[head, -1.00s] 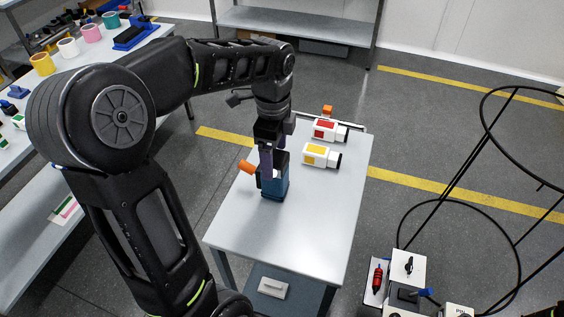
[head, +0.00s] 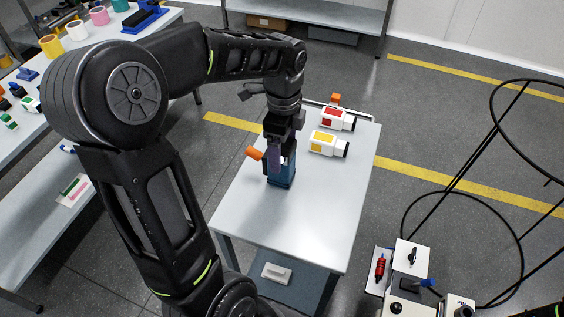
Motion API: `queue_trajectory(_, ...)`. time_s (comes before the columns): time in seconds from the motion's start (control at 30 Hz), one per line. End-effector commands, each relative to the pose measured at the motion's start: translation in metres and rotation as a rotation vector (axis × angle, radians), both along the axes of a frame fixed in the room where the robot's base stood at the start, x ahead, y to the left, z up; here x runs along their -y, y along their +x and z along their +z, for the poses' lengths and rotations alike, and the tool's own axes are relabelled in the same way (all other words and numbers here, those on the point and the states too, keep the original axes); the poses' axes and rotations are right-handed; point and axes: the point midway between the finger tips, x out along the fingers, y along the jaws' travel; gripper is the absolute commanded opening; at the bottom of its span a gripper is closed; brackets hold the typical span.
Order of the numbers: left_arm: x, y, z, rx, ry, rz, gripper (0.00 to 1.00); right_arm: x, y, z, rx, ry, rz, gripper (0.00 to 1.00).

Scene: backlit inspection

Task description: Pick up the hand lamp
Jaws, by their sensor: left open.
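A blue, block-shaped thing (head: 284,181) stands upright on the grey table (head: 262,225), near its left edge. It looks like the hand lamp, though its upper part is largely hidden by my gripper. An orange cylindrical piece (head: 254,153) sticks out to the left beside its top; I cannot tell whether it is part of it. My left gripper (head: 281,163) points down over the blue thing, with its open fingers around or just beside the upper part. Contact cannot be made out. My right gripper is not in view.
Two white containers with black ends, one with a red panel (head: 331,115) and one with a yellow panel (head: 323,136), lie at the table's back. A small orange object (head: 336,99) is behind them. The table's front half is clear. A black wire frame (head: 461,193) stands at right.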

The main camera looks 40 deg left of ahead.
Motion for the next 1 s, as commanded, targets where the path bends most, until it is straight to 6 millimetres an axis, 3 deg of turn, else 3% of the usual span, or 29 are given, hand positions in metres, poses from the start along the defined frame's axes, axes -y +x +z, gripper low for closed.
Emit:
queue_trajectory(0.43, -0.002, -0.003, -0.049, -0.003, 0.000, 0.001, 0.82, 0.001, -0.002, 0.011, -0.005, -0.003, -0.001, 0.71)
queue_trajectory(1.0, -0.002, -0.002, -0.052, 0.000, 0.000, 0.000, 0.82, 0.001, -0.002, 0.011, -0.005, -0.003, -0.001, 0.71)
